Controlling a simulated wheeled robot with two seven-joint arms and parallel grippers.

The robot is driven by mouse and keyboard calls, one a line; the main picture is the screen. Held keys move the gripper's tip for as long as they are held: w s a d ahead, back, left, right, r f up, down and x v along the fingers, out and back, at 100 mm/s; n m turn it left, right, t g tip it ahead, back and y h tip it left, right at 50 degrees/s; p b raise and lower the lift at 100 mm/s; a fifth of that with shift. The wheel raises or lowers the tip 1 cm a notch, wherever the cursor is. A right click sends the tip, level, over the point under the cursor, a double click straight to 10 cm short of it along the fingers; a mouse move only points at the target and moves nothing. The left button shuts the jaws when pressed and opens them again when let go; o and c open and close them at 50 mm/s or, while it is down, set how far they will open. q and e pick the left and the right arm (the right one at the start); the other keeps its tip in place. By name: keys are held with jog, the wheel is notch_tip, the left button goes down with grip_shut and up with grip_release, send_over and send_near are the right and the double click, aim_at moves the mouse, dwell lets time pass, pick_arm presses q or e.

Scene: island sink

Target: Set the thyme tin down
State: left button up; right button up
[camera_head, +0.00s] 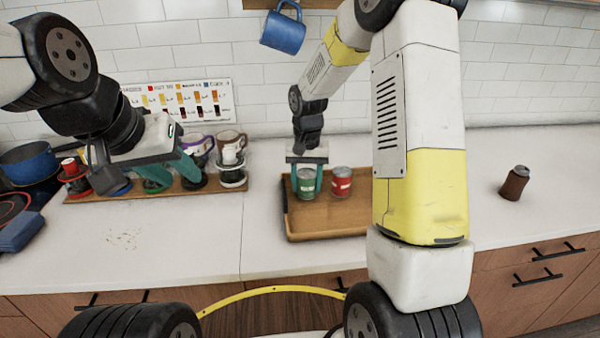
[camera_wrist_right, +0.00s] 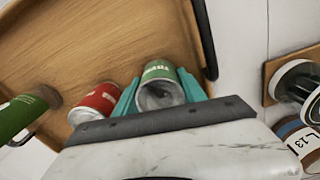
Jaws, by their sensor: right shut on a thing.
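The green thyme tin (camera_head: 306,187) is between the teal fingers of my right gripper (camera_head: 306,182), which is shut on it. It looks upright over the left part of the wooden tray (camera_head: 330,228), level with a red tin (camera_head: 341,184) beside it. I cannot tell whether its base touches the tray. In the right wrist view the green tin (camera_wrist_right: 160,85) sits between the fingertips, with the red tin (camera_wrist_right: 95,103) just to its left. My left gripper (camera_head: 172,178) is open and empty by the rack of cups.
A rack (camera_head: 85,197) with cups and jars stands at the left. A brown can (camera_head: 514,183) stands on the right counter. A blue mug (camera_head: 283,32) hangs above. In the wrist view, a green cylinder (camera_wrist_right: 15,118) is at the left. My right arm hides the tray's right side.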

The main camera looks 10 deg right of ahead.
aim_at(307, 173)
jog(key=shift+f, duration=0.15)
jog(key=o, duration=1.4)
notch_tip(307, 173, up, 12)
jog(key=shift+r, duration=0.15)
jog(key=s+d+r+n+t+y, duration=0.1)
jog(key=s+r+t, duration=0.2)
jog(key=s, duration=0.8)
jog(key=s+d+r+n+t+y, duration=0.1)
jog(key=s+r, duration=0.5)
jog(key=s, duration=0.6)
jog(key=shift+d+r+t, duration=0.2)
jog(key=shift+d+t, duration=0.45)
jog(key=shift+t, duration=0.45)
